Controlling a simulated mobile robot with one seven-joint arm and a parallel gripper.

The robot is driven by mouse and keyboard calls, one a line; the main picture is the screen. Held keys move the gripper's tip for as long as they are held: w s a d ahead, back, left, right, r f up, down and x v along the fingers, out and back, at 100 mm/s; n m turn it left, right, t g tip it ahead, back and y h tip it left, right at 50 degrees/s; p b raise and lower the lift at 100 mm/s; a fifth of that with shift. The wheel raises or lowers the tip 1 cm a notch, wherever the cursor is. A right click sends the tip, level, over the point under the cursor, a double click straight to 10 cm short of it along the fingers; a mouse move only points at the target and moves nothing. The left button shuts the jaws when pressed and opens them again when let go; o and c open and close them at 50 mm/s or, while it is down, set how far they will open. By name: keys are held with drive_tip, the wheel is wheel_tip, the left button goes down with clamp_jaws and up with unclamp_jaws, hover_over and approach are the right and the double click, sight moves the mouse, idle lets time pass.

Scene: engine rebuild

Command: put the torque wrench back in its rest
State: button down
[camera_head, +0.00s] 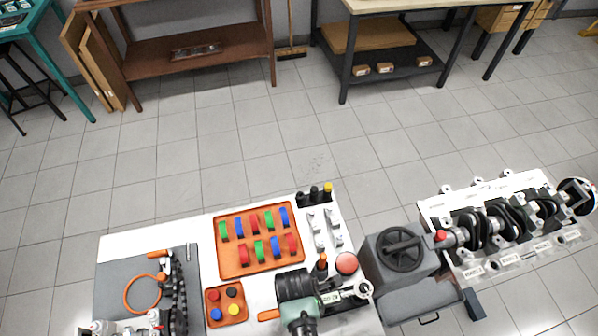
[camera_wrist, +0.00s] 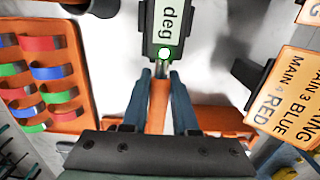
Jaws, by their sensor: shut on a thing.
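The torque wrench (camera_head: 361,289) has a ring-shaped head, a grey body with a lit display and an orange handle. In the wrist view its display (camera_wrist: 167,20) reads "deg" and the orange handle (camera_wrist: 157,108) runs between my fingers. My gripper (camera_wrist: 158,88) is shut on the handle. In the head view my wrist covers the middle of the wrench, with the handle end at its left and the head at its right. I cannot make out the rest clearly; a dark surface lies below the wrench. I cannot tell whether the wrench touches it.
An orange tray (camera_head: 260,266) of coloured shells and a small tray of caps (camera_head: 222,313) stand left of my gripper. A red dome (camera_head: 346,262) and a grey machine with a handwheel (camera_head: 400,250) are at the right. An orange lettered card (camera_wrist: 290,95) shows in the wrist view.

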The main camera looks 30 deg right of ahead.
drive_tip(key=shift+f+b, duration=0.75)
drive_tip(key=shift+f, duration=0.5)
idle(0.4)
drive_tip(key=c, duration=0.9)
unclamp_jaws()
drive_tip(key=shift+r+p, duration=1.55)
drive_tip(key=shift+p, duration=0.2)
drive_tip(key=o, duration=0.5)
drive_tip(key=shift+o, duration=0.2)
wheel_tip(320, 180, up, 13)
drive_tip(key=b, duration=0.1)
drive_tip(key=shift+a, duration=0.25)
